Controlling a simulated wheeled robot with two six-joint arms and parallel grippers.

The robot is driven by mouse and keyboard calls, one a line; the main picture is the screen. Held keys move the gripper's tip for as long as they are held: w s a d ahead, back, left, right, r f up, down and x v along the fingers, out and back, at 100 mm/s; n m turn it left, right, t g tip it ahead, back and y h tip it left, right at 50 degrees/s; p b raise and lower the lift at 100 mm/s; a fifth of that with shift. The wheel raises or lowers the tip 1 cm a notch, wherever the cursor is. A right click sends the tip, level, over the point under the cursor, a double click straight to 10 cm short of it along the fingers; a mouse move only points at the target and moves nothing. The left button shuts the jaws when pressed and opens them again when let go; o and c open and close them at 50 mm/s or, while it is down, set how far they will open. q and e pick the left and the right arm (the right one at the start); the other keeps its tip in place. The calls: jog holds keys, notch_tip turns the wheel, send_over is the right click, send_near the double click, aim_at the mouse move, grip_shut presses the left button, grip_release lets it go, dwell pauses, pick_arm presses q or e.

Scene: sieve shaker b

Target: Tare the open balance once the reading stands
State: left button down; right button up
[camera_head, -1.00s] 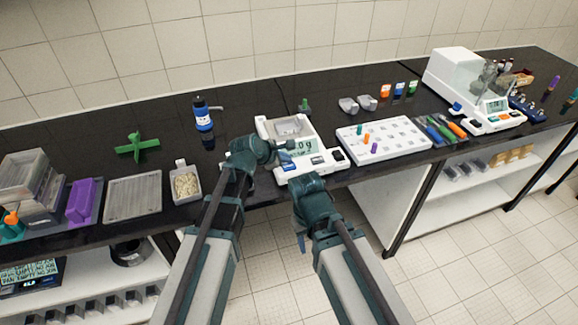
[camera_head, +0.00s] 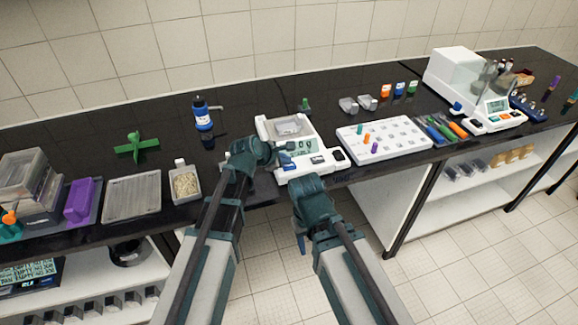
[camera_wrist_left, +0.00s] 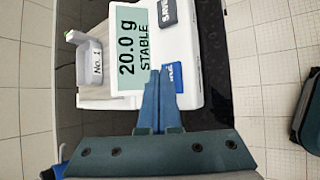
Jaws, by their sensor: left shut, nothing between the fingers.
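The open white balance (camera_head: 312,168) stands at the front of the bench with a shallow clear dish (camera_head: 289,125) on top. In the left wrist view its display (camera_wrist_left: 133,45) reads 20.0 g STABLE. A blue key (camera_wrist_left: 174,75) and a dark key (camera_wrist_left: 168,12) lie beside the display. My left gripper (camera_head: 287,146) is shut and empty over the balance front; its fingertips (camera_wrist_left: 167,72) reach the blue key's edge, and contact cannot be told. My right gripper (camera_head: 301,235) hangs low before the bench, its fingers mostly hidden.
A grey container marked No. 1 (camera_wrist_left: 91,65) shows near the display. Left of the balance are a tray of pale grains (camera_head: 185,184) and a blue bottle (camera_head: 203,117). A white rack (camera_head: 385,140) stands close on the right, an enclosed balance (camera_head: 455,80) further right.

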aim_at(286, 167)
pick_arm(q)
jog(key=shift+f+b, duration=0.45)
jog(key=shift+f, duration=0.05)
dwell(0.4)
jog(key=shift+r, duration=0.2)
jog(key=shift+r+p, duration=0.75)
jog(key=shift+p, duration=0.2)
notch_tip(286, 167, up, 5)
jog(key=p, duration=0.5)
dwell(0.6)
